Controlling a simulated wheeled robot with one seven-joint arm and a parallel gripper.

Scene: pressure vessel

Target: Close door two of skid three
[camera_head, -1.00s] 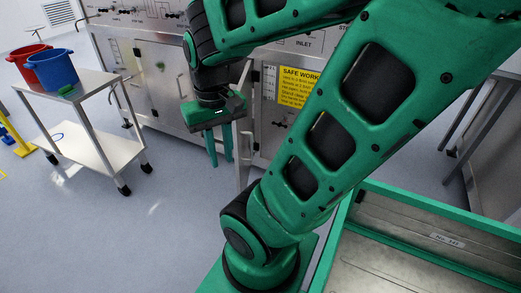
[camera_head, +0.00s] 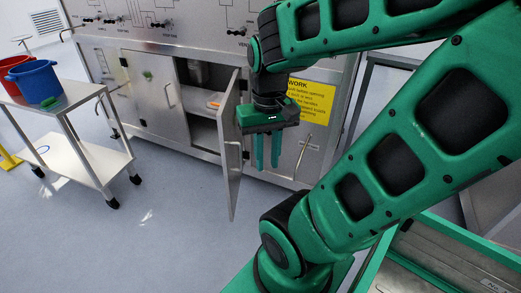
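A steel cabinet door (camera_head: 229,150) on the skid stands open, swung out toward me, hinged at the right of its opening. I cannot tell the skid or door number.
A closed door (camera_head: 158,98) is left of the opening. A yellow safety sign (camera_head: 308,102) is behind my gripper. A steel trolley (camera_head: 95,152) with a blue bucket (camera_head: 40,82) and a red bucket (camera_head: 12,72) stands left. Floor (camera_head: 165,220) before the door is clear.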

